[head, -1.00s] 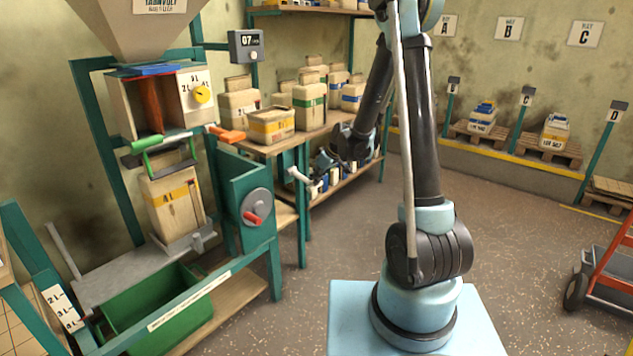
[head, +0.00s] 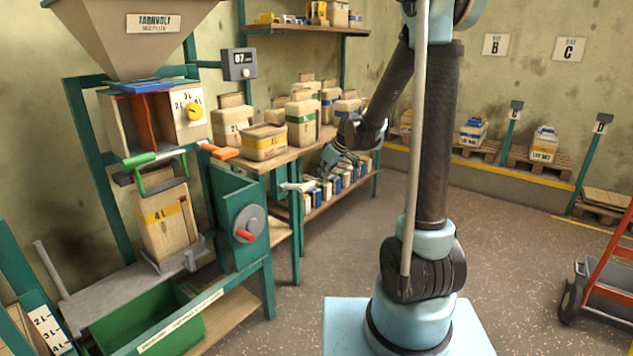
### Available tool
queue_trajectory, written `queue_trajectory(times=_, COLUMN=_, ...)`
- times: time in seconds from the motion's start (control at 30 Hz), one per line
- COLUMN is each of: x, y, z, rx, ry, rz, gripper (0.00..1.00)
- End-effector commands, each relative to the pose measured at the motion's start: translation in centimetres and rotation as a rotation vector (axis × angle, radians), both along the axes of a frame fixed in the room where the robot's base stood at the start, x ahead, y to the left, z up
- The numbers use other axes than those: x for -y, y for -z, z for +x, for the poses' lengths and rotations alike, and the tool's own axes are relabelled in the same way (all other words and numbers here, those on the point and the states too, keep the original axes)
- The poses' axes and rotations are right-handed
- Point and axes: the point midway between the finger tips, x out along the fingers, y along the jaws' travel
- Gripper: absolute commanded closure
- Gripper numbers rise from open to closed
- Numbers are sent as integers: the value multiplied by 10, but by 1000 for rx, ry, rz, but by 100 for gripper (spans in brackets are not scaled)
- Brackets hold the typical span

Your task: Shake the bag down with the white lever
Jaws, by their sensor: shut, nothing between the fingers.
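The tan bag (head: 165,222) with a yellow 4L band stands nearly upright on a small grey platform (head: 182,260) under the filling spout. Its top is at the green-handled clamp (head: 158,172). The white lever (head: 297,186) sticks out near a teal post, right of the red crank. My gripper (head: 323,172) is small and dark in the picture, shut and empty, just right of the white lever. I cannot tell whether it touches the lever.
An orange handle (head: 222,152) and a red crank (head: 243,235) are on the filling stand. A green bin (head: 150,322) sits below. Shelves with bags (head: 303,120) stand behind my gripper. The floor at right is clear up to a red hand truck (head: 600,270).

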Motion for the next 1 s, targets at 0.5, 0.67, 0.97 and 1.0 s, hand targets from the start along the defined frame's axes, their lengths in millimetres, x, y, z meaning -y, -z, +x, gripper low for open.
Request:
queue_trajectory(times=0.5, x=6, y=-8, z=-4, rx=0, ry=0, rz=0, gripper=100)
queue_trajectory(times=0.67, x=6, y=-8, z=-4, rx=0, ry=0, rz=0, gripper=100)
queue_trajectory(times=0.97, x=5, y=-8, z=-4, rx=1, ry=0, rz=1, gripper=100)
queue_trajectory(times=1.0, x=5, y=-9, z=-4, rx=1, ry=0, rz=1, gripper=100)
